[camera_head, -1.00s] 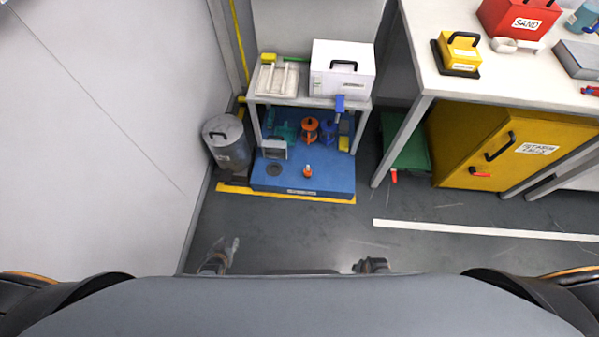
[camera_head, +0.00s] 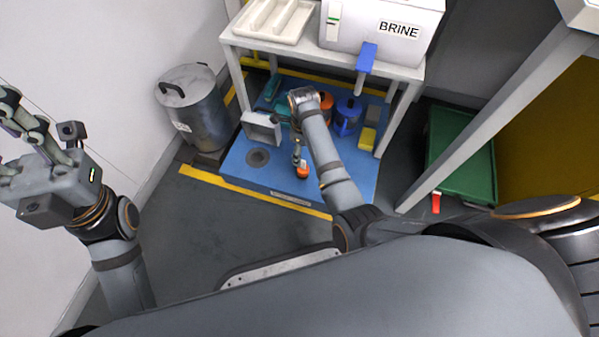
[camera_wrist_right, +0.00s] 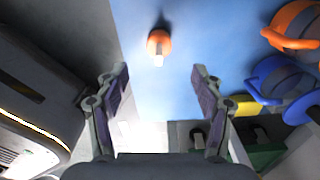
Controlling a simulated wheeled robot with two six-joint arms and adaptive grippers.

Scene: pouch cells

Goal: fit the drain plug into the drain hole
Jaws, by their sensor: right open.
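The drain plug (camera_head: 303,171), orange with a pale stem, stands on the blue platform (camera_head: 235,162). In the right wrist view the plug (camera_wrist_right: 159,42) lies beyond my open fingertips, centred between them and apart from them. My right gripper (camera_head: 298,154) is over the platform close to the plug, partly hidden by its own arm; its two fingers (camera_wrist_right: 160,78) are spread and empty in the wrist view. The drain hole (camera_head: 258,157) is a dark round spot in the platform, left of the plug. My left gripper (camera_head: 8,135) is raised at the far left, open and empty.
A grey box-like piece (camera_head: 262,128) stands behind the hole. Orange and blue (camera_head: 347,117) fittings and a yellow block (camera_head: 367,138) are behind and right. A table (camera_head: 400,71) with a brine box (camera_head: 380,27) overhangs the platform's back. A grey bin (camera_head: 197,110) stands left.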

